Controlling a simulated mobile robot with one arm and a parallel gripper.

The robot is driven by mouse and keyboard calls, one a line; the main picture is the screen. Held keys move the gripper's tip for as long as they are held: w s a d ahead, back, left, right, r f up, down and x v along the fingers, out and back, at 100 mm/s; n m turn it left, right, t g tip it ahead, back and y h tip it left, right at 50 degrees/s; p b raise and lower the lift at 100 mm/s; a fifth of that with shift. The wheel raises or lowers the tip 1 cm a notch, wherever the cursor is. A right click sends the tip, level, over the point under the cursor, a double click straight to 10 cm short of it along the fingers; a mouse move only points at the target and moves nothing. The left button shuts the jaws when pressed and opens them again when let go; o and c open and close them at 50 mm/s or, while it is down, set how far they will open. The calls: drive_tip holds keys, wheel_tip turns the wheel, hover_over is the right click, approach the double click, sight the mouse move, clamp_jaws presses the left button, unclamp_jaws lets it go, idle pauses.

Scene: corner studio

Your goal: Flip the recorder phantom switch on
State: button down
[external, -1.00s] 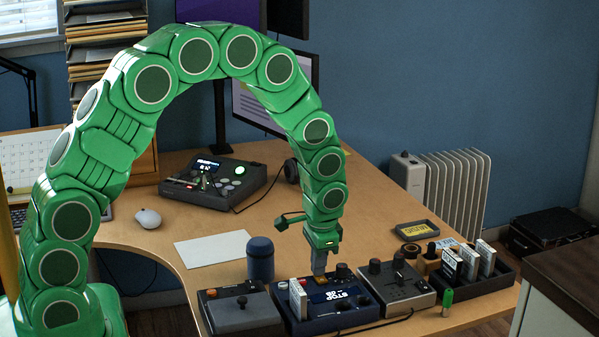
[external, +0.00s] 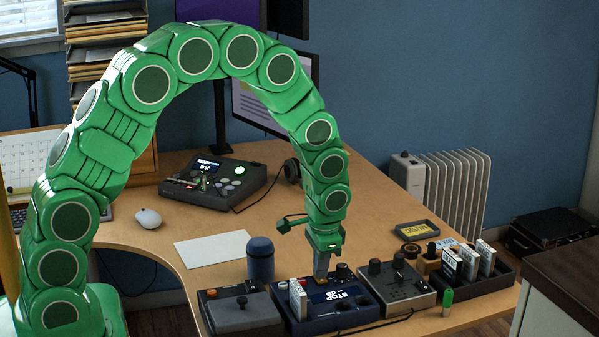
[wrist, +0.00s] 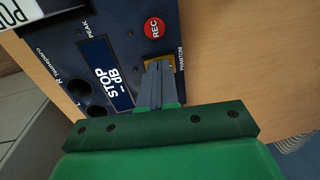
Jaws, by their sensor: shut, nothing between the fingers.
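The recorder (external: 352,315) is a dark blue box at the front of the desk, with a display reading "STOP" and "-dB". It also shows in the wrist view (wrist: 125,25), with a red REC button (wrist: 154,28) and a PHANTOM label. The phantom switch sits on a small yellow plate (wrist: 173,60) beside that label, mostly hidden by my fingertips. My gripper (external: 321,277) is shut and empty, pointing down at the recorder's far edge. In the wrist view its fingertips (wrist: 160,69) overlap the yellow plate. Contact and the switch's position cannot be told.
A grey box with knobs (external: 400,296) stands right of the recorder, and another dark box (external: 240,318) stands left. A dark blue cylinder (external: 260,258) stands behind the left one. A white upright card (external: 297,299) stands at the recorder's left end. Free desk lies behind the recorder.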

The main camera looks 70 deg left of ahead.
wheel_tip(320, 180, up, 14)
drive_tip(key=d, duration=0.1)
drive_tip(key=shift+d, duration=0.35)
idle(0.4)
drive_tip(key=shift+a+f, duration=0.1)
drive_tip(key=shift+w+a, duration=0.15)
drive_tip(key=shift+a, duration=0.45)
drive_tip(key=f, duration=0.4)
drive_tip(key=a+f, duration=0.1)
drive_tip(key=f, duration=0.9)
drive_tip(key=shift+a, duration=0.35)
drive_tip(key=shift+f, duration=0.1)
